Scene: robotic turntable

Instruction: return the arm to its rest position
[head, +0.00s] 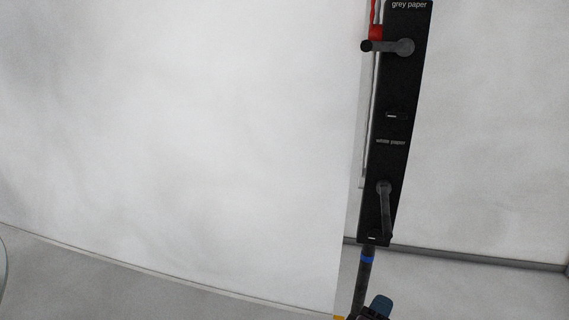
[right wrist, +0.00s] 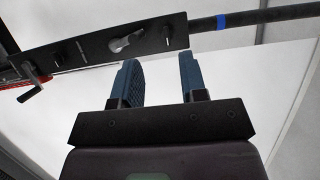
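My right gripper shows at the bottom of the head view (head: 379,306), where only a blue finger and a dark part are visible, near the lower end of the black control panel (head: 390,160). In the right wrist view my right gripper (right wrist: 160,78) has its two blue fingers well apart, with nothing between them. The panel (right wrist: 95,50) lies beyond the fingertips there, and I see no grip on its handles. My left gripper does not show in either view.
The panel carries an upper handle (head: 392,46) under a "grey paper" label and a lower handle (head: 385,205) under a "white paper" label. A pole (head: 364,280) with a blue band runs below it. A large white sheet (head: 180,130) hangs to the left.

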